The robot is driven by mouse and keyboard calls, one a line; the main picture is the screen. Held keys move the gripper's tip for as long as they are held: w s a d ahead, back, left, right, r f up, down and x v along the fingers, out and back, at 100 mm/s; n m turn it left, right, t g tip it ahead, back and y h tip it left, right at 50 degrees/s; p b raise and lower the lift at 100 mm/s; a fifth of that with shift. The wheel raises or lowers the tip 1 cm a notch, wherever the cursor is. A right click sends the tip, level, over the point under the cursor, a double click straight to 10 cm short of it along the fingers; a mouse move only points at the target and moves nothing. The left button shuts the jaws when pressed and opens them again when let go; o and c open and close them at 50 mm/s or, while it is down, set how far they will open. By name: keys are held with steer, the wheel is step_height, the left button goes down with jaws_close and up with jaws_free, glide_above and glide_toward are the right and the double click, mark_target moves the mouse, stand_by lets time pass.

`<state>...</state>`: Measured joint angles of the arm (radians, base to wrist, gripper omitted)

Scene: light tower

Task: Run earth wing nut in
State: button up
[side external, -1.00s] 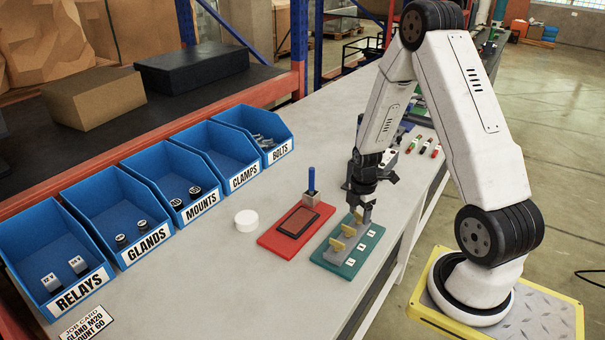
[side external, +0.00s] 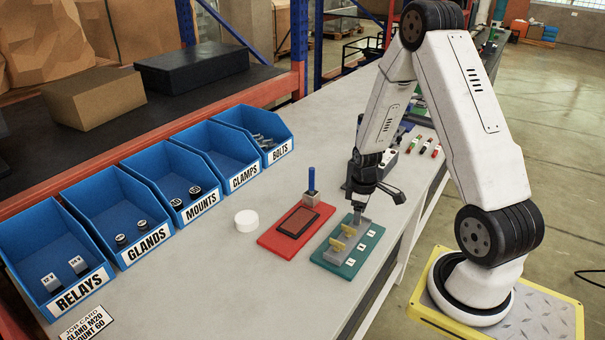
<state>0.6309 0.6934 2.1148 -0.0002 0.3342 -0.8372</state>
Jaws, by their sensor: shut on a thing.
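A teal base plate (side external: 330,262) lies on the bench and carries a grey block with a row of yellow wing nuts. The near wing nut (side external: 338,244) and the middle wing nut (side external: 350,231) show clearly. Small white labels lie beside the row, too small to read. My gripper (side external: 358,213) points down at the far end of the row and is shut on the far wing nut there. The jaws hide that nut almost wholly, so how far down it sits cannot be told.
A red plate with a dark rectangular recess (side external: 298,222) lies just left of the teal plate. A blue-handled tool (side external: 311,180) stands upright behind it. A white round piece (side external: 246,220) and a row of blue bins (side external: 130,215) are further left.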

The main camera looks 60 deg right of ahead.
steer(key=m, duration=0.4)
steer(key=shift+r+m, duration=0.1)
steer(key=shift+m, duration=0.2)
steer(key=m, duration=0.4)
steer(key=shift+m, duration=0.3)
steer(key=m, duration=0.4)
steer(key=shift+w+m, duration=0.1)
steer(key=shift+m, duration=0.2)
steer(key=m, duration=0.3)
steer(key=shift+m, duration=0.3)
steer(key=m, duration=0.4)
steer(key=shift+m, duration=0.3)
steer(key=m, duration=0.9)
steer(key=shift+m, duration=2)
